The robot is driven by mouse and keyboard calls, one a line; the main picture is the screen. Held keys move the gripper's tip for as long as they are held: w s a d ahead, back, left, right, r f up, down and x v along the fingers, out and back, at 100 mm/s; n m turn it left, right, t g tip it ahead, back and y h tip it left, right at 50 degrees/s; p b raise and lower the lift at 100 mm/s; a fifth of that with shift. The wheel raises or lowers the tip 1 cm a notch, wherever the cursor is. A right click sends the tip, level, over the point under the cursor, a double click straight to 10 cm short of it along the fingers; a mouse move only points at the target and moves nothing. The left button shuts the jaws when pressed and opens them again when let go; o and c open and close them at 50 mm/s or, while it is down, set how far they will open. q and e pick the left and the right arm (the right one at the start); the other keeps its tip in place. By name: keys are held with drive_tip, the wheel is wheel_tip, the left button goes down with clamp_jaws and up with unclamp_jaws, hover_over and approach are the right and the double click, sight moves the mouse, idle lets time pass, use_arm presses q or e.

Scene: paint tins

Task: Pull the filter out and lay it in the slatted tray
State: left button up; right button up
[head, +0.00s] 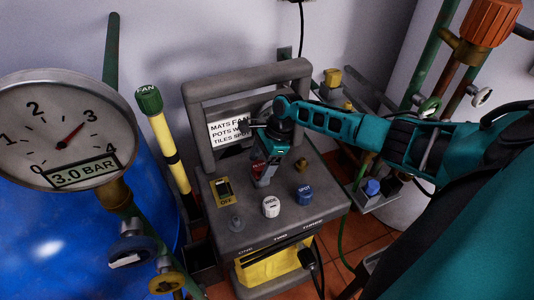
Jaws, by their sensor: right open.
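A grey machine (290,215) with a handle frame stands in the middle of the head view. A yellow piece (268,270) sits in the opening low on its front; I cannot tell for sure whether it is the filter. My right gripper (262,180) points down over the machine's top panel, close to a small red part (257,167). It is open, and its fingertips are hard to make out. I cannot clearly make out a slatted tray. My left gripper is not in view.
A round gauge (55,130) reading 3.0 bar and a blue drum (60,240) fill the left. A yellow post (165,150) marked FAN stands beside the machine. Knobs (271,206) stick up from the panel. A black plug and cable (308,258) hang at the front. Pipes (455,70) rise at right.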

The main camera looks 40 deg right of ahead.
sight(254, 167)
drive_tip(key=shift+a+f, duration=0.25)
drive_tip(key=shift+f, duration=0.35)
drive_tip(key=shift+c, duration=0.3)
drive_tip(key=c, duration=1)
drive_tip(key=o, duration=0.4)
drive_tip(key=c, duration=0.6)
drive_tip(key=shift+r+p, duration=2.35)
drive_tip(key=shift+p, duration=0.45)
